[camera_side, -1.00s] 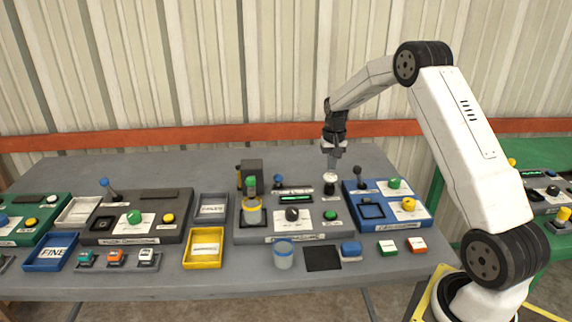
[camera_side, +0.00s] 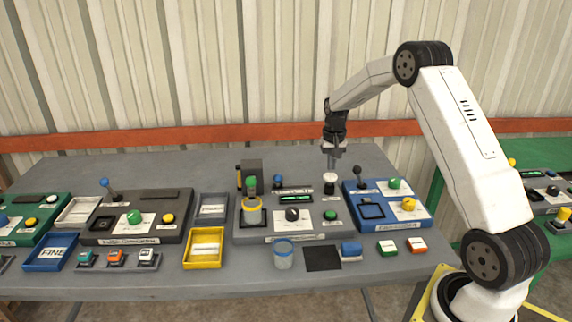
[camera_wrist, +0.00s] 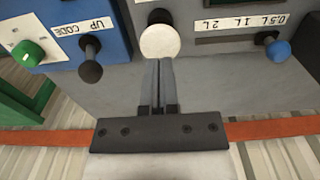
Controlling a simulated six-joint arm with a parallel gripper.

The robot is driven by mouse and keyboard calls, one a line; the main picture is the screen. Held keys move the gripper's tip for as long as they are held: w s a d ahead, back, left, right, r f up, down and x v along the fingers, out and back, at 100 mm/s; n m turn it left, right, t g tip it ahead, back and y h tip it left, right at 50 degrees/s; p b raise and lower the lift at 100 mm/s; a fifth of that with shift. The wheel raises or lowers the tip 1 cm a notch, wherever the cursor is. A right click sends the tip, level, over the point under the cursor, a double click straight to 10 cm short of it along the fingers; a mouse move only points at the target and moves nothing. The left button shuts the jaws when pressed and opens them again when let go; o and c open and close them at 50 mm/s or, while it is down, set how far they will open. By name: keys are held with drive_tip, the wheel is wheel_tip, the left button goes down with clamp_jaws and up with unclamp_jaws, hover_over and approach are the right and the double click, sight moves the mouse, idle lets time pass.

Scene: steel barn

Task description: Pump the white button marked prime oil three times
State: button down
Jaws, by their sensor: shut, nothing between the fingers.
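The white button (camera_side: 330,178) is a round white cap on a dark stem, at the back right of the grey panel (camera_side: 262,231). It also shows in the wrist view (camera_wrist: 160,41), where the label behind it is mostly cut off. My gripper (camera_side: 331,167) points down over the button, shut and empty. In the wrist view the closed fingertips (camera_wrist: 159,62) reach the near edge of the white cap. I cannot tell whether they touch it.
A blue panel (camera_side: 416,214) with a dark lever (camera_side: 357,171) stands close on the right. A blue-topped switch (camera_side: 278,180) is to the left on the grey panel.

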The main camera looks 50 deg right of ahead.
sight(331, 175)
drive_tip(key=shift+f, duration=1.8)
idle(0.8)
drive_tip(key=shift+r, duration=3.75)
drive_tip(key=shift+a, duration=0.3)
drive_tip(key=s+a+n+t, duration=0.1)
drive_tip(key=s+a+n, duration=0.3)
drive_tip(key=a, duration=0.7)
drive_tip(key=s+a+n+t, duration=0.15)
drive_tip(key=s+a, duration=0.35)
drive_tip(key=a, duration=0.5)
drive_tip(key=s+a+f+n, duration=0.1)
drive_tip(key=s+a+n, duration=0.2)
drive_tip(key=s+a, duration=0.3)
drive_tip(key=s, duration=0.2)
drive_tip(key=shift+s+a, duration=0.15)
drive_tip(key=shift+s, duration=0.25)
